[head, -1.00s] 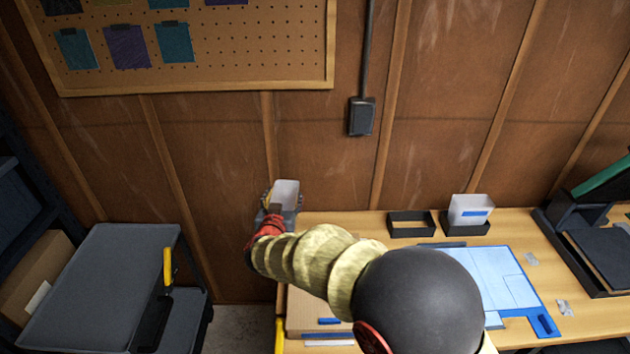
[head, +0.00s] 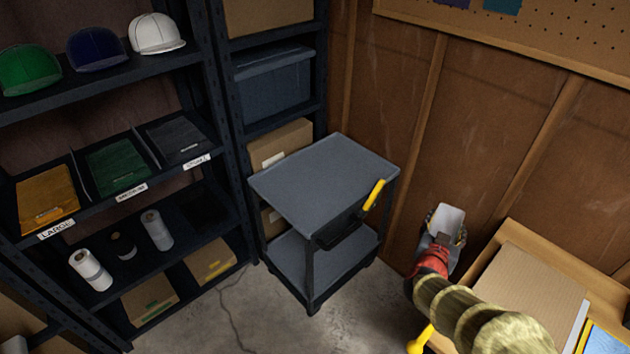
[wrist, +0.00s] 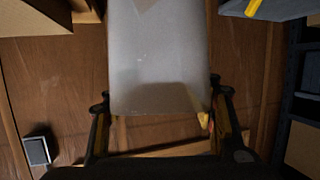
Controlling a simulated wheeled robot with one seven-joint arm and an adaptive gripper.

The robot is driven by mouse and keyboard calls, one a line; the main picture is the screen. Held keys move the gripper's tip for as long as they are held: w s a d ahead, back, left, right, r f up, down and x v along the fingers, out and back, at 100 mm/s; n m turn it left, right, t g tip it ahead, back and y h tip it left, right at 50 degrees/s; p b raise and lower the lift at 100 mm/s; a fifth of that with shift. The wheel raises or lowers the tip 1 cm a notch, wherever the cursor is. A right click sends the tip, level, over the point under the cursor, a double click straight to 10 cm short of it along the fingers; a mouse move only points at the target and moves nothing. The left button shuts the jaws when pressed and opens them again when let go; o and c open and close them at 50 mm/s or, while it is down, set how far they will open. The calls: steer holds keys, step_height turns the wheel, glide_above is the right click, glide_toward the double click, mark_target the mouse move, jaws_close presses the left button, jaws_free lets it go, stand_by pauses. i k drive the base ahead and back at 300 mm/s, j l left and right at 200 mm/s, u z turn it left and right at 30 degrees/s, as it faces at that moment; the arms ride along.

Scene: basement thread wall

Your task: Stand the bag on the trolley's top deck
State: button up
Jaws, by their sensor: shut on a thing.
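The bag (head: 449,218) is pale, whitish and translucent. It is in my gripper (head: 440,240), held up in front of the wood wall, to the right of the trolley. In the wrist view the bag (wrist: 160,60) fills the middle between the two fingers of my gripper (wrist: 163,115), which is shut on it. The trolley's top deck (head: 320,178) is grey, flat and bare. A yellow handle (head: 375,196) rises at its right edge. A corner of the trolley (wrist: 275,8) shows at the top right of the wrist view.
Shelves with caps, folded clothes and rolls (head: 91,269) stand at the left. A dark shelf rack with boxes (head: 279,144) stands behind the trolley. A wooden table with a cardboard box (head: 528,296) is at the lower right. Floor (head: 235,315) is clear in front of the trolley.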

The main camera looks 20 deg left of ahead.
mark_target(312, 196)
steer(key=j+u, duration=0.5)
steer(key=u, duration=0.15)
steer(key=j+u, duration=0.2)
steer(key=u, duration=0.15)
steer(key=i+j+u, duration=0.15)
steer(key=i+j, duration=0.25)
steer(key=i+z, duration=0.15)
steer(key=z, duration=0.35)
steer(key=i+z, duration=0.15)
steer(key=z, duration=0.3)
steer(key=i+z, duration=0.3)
steer(key=i+l+z, duration=0.1)
steer(key=z, duration=0.2)
steer(key=i+l, duration=0.25)
